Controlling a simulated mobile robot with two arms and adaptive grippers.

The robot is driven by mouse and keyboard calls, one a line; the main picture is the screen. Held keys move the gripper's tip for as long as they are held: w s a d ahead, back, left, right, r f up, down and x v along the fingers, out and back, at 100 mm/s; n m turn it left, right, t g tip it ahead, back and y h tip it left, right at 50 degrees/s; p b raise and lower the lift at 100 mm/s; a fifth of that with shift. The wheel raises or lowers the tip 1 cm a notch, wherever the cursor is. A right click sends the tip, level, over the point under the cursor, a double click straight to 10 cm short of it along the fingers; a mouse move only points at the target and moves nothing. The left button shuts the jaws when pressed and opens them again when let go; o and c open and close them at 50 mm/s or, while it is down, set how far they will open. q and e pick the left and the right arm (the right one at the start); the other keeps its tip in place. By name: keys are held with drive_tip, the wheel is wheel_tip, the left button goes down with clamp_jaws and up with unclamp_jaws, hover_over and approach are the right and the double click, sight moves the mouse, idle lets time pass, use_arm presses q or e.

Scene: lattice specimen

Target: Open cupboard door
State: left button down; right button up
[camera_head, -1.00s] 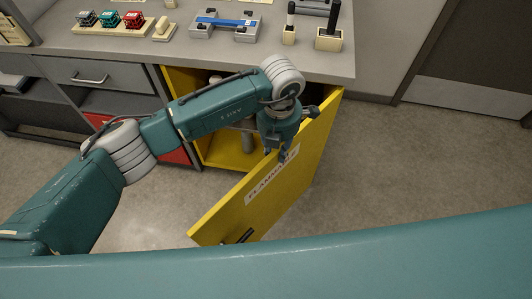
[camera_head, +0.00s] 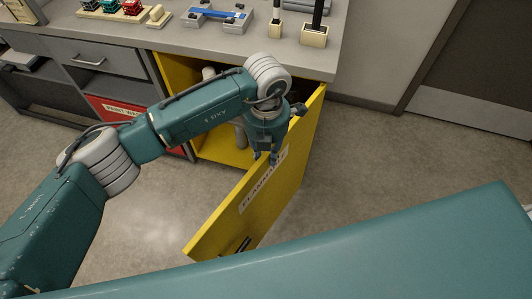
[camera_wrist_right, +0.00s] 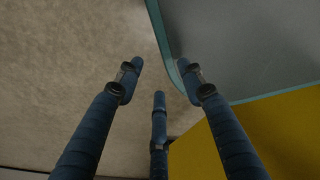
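The yellow cupboard door (camera_head: 262,195) stands wide open in the head view, swung out from the cupboard (camera_head: 222,145) under the bench. It bears a white label (camera_head: 262,182) and a dark handle (camera_head: 236,246) near its free end. My left gripper (camera_head: 266,157) points down by the door's top edge, on the cupboard side. Its fingers look apart; I cannot tell whether they touch the door. In the right wrist view, my right gripper (camera_wrist_right: 160,85) has its fingers spread and empty. A yellow panel (camera_wrist_right: 245,140), likely the door, shows at lower right there.
The bench top (camera_head: 200,38) holds a blue-topped fixture (camera_head: 218,19) and other small items. Grey drawers (camera_head: 85,60) and a red panel (camera_head: 115,108) stand left of the cupboard. Floor (camera_head: 385,155) right of the door is clear.

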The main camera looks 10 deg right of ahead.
use_arm(q)
drive_tip(key=c, duration=1.5)
unclamp_jaws()
wheel_tip(320, 180, up, 12)
drive_tip(key=shift+r, duration=0.1)
